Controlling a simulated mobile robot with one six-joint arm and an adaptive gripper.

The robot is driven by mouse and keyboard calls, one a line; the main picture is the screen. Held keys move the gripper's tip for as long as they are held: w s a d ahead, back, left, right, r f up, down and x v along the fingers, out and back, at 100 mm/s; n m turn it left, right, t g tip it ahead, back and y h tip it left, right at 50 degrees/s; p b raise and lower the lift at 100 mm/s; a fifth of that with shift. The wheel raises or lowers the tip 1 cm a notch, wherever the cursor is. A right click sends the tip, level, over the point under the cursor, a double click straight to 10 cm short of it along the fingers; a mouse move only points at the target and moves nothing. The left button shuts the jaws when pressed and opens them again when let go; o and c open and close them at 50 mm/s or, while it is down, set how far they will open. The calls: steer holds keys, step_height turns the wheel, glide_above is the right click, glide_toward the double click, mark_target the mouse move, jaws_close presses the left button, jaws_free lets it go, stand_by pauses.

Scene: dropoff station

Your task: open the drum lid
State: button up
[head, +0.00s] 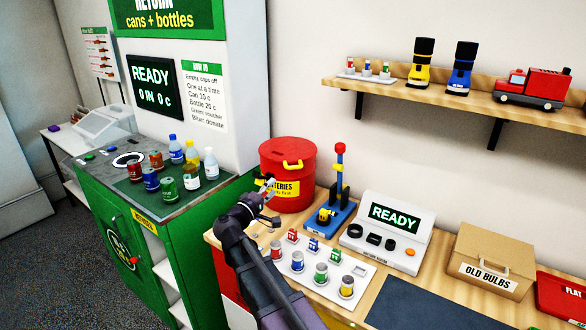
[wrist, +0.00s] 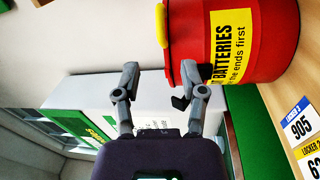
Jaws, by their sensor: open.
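The red drum (head: 286,185) stands on the wooden counter with a yellow "BATTERIES" label on its side. Its red lid (head: 283,150) is on and looks closed, with a yellow handle (head: 293,165) on top. In the wrist view the drum (wrist: 260,45) shows sideways at the upper right, the lid handle (wrist: 160,25) at its left edge. My gripper (head: 265,185) is open and empty at the drum's left front side. In the wrist view its fingers (wrist: 163,82) are spread, the right one overlapping the drum near the label; I cannot tell whether it touches.
A blue stand with a red-topped post (head: 338,175) is close right of the drum. A tray of small batteries (head: 310,268) lies in front, near my arm. The green return machine (head: 130,235) with cans and bottles is at left. A shelf (head: 450,95) hangs above right.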

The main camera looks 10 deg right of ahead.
mark_target(293, 168)
steer(key=p+x, duration=0.1)
steer(key=x, duration=1.2)
steer(key=shift+d+f, duration=0.1)
jaws_close()
